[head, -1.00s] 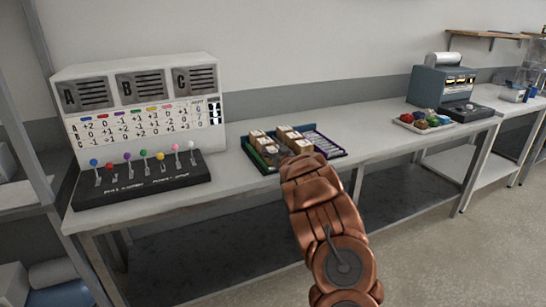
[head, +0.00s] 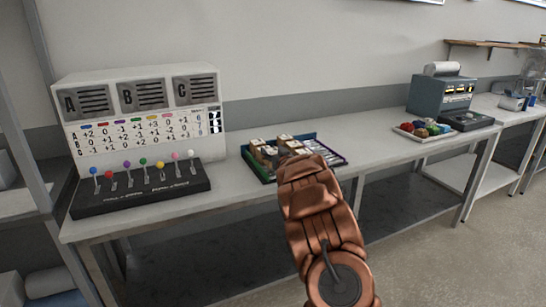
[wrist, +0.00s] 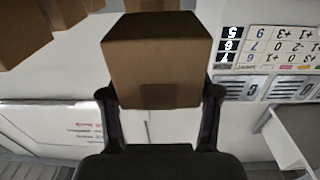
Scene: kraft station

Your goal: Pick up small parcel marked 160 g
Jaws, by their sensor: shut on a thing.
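A plain brown cardboard parcel (wrist: 158,70) sits between the two fingers of my gripper (wrist: 160,92) in the wrist view, with a finger against each side. I cannot read any weight mark on it. In the head view, several small brown parcels (head: 268,152) are grouped in the left part of a dark tray (head: 262,178) on the bench. My copper arm reaches over the tray's front edge and hides the fingers there. Other parcels (wrist: 20,30) show at the upper left of the wrist view.
A white panel with a number table (head: 140,115) and a black lever box (head: 140,190) stand left of the tray. A tray of colourful items (head: 425,131) and a grey-blue machine (head: 440,95) stand to the right. Bare bench (head: 375,140) lies between.

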